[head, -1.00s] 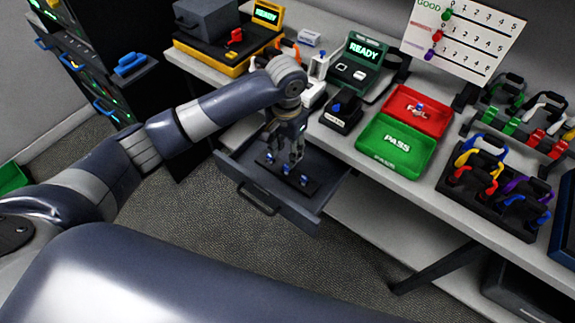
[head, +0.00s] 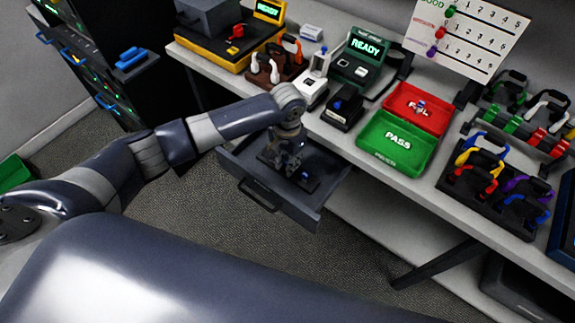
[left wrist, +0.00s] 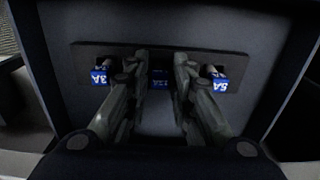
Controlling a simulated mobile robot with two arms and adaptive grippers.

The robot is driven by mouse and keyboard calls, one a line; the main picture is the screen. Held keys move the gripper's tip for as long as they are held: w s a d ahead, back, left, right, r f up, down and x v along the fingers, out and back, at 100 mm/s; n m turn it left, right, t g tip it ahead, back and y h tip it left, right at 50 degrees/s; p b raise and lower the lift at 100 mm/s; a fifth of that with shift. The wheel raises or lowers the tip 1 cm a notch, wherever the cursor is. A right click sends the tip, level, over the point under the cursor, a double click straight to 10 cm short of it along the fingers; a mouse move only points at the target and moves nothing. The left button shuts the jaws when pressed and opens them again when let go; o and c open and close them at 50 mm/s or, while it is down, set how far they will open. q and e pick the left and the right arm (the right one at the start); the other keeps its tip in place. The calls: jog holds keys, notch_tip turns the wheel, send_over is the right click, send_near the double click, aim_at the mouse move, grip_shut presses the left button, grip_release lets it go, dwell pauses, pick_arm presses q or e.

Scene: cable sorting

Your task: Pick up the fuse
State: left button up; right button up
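Several small blue fuses stand in a dark holder strip (left wrist: 120,52) inside the open drawer (head: 317,209). In the left wrist view, one fuse (left wrist: 99,77) is on the left, a middle fuse (left wrist: 159,82) is between my fingers, and another fuse (left wrist: 220,81) is on the right. My left gripper (left wrist: 160,63) is open, pointing down, its fingers on either side of the middle fuse; I cannot tell whether they touch it. In the head view the left gripper (head: 284,168) is low in the drawer and hides most of the strip; a right-hand fuse (head: 305,176) shows. My right gripper is out of view.
The bench above the drawer holds a red FAIL tray (head: 440,118) with a small blue item, a green PASS tray (head: 378,153), a black tester (head: 343,115) and a READY device (head: 372,45). Cable racks stand at the right. The drawer walls are close around the gripper.

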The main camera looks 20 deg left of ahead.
aim_at(287, 162)
pick_arm(q)
jog(key=shift+c, duration=1)
notch_tip(287, 162, up, 9)
jog(key=shift+r+b, duration=0.2)
jog(key=shift+b, duration=0.1)
jog(key=shift+r+p, duration=1.8)
jog(key=shift+p, duration=0.75)
